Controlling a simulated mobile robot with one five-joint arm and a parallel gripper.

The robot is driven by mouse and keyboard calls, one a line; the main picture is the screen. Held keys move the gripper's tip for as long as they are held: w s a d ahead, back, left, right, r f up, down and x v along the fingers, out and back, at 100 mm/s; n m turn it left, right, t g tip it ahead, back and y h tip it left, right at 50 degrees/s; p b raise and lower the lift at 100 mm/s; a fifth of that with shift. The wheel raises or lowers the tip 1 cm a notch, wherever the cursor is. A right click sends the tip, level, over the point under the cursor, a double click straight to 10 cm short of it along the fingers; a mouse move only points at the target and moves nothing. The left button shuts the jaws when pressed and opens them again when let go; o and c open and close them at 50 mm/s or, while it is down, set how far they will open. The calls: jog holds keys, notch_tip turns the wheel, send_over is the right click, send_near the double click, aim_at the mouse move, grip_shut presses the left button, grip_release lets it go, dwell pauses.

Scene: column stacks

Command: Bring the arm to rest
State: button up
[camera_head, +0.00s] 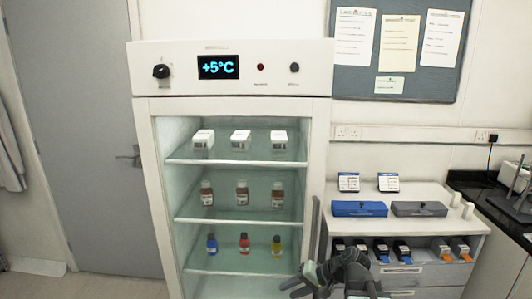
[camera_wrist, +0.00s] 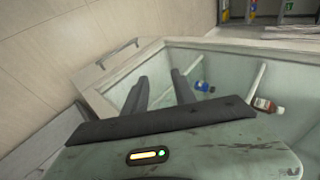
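My arm (camera_head: 345,272) shows at the bottom of the head view, folded in front of the fridge's right edge and the low cabinet. My gripper (camera_wrist: 158,84) shows in the wrist view with its two dark fingers apart and nothing between them.
The low white cabinet (camera_head: 430,220) at right carries a blue case (camera_head: 359,209) and a grey case (camera_head: 419,209), with several small items in its compartments. A dark counter (camera_head: 490,200) stands far right. A grey door (camera_head: 75,130) is at left, with clear floor (camera_head: 100,288) before it.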

jog(key=s+a+n+g+h+p, duration=0.1)
jog(key=s+n+g+h+p, duration=0.15)
jog(key=s+h, duration=0.2)
jog(key=s+d+f+h, duration=0.2)
jog(key=d+h, duration=0.2)
jog(key=d, duration=0.5)
jog(key=shift+s+f+g+b, duration=0.2)
jog(key=shift+s+g+b, duration=0.15)
jog(key=shift+g, duration=0.1)
dwell(0.7)
jog(key=shift+w, duration=0.1)
